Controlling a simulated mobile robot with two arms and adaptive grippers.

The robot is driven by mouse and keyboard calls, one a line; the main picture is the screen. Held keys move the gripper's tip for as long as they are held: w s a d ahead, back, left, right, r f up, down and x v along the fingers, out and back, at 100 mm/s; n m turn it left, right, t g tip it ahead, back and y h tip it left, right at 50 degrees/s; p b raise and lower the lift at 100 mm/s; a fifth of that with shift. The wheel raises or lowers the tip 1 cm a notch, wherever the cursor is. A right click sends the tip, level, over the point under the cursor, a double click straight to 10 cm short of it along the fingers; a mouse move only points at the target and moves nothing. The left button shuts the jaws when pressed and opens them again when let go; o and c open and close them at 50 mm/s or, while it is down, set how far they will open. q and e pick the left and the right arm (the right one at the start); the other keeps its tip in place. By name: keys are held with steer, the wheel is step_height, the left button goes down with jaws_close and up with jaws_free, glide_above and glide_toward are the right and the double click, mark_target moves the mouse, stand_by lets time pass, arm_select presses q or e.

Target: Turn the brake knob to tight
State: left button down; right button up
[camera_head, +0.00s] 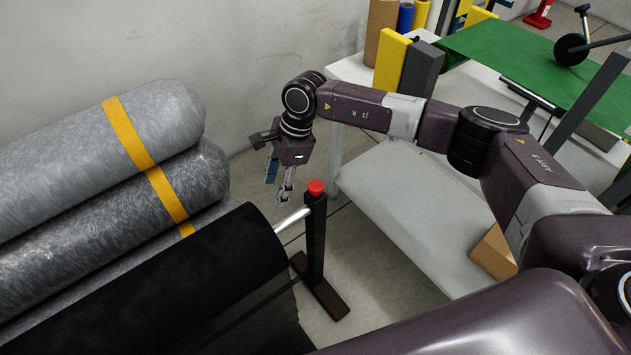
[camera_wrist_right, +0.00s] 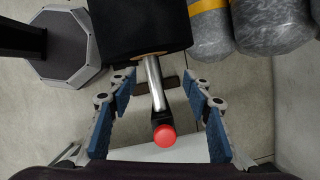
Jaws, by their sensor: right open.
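The brake knob (camera_head: 315,187) is a small red cap on top of a dark upright post (camera_head: 316,240). A bright metal shaft (camera_head: 292,219) runs from the post into a large black roll (camera_head: 200,275). My right gripper (camera_head: 282,200) is beside the knob, a little to its left and apart from it in the head view. In the right wrist view the red knob (camera_wrist_right: 164,136) lies between the open blue-padded fingers of my right gripper (camera_wrist_right: 163,90), below the fingertips and not touched. My left gripper is not in view.
A table with a lower white shelf (camera_head: 420,205) and a green top (camera_head: 530,55) stands at the right. A wall is behind.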

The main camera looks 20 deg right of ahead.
mark_target(315, 185)
steer(key=w+d+h, duration=0.1)
steer(key=d, duration=0.2)
steer(key=d+r+h, duration=0.1)
steer(key=d, duration=0.3)
steer(key=w+d+h, duration=0.1)
steer(key=d, duration=0.2)
steer(key=shift+w+d+r+h, duration=0.2)
steer(key=shift+w+d+h, duration=0.05)
steer(key=shift+w+h, duration=0.1)
steer(key=shift+d+f, duration=0.2)
steer(key=shift+f, duration=0.05)
step_height(315, 185, down, 7)
steer(key=shift+a+f+p, duration=0.1)
steer(key=shift+p, duration=0.55)
steer(key=shift+c, duration=0.4)
steer(key=c, duration=1)
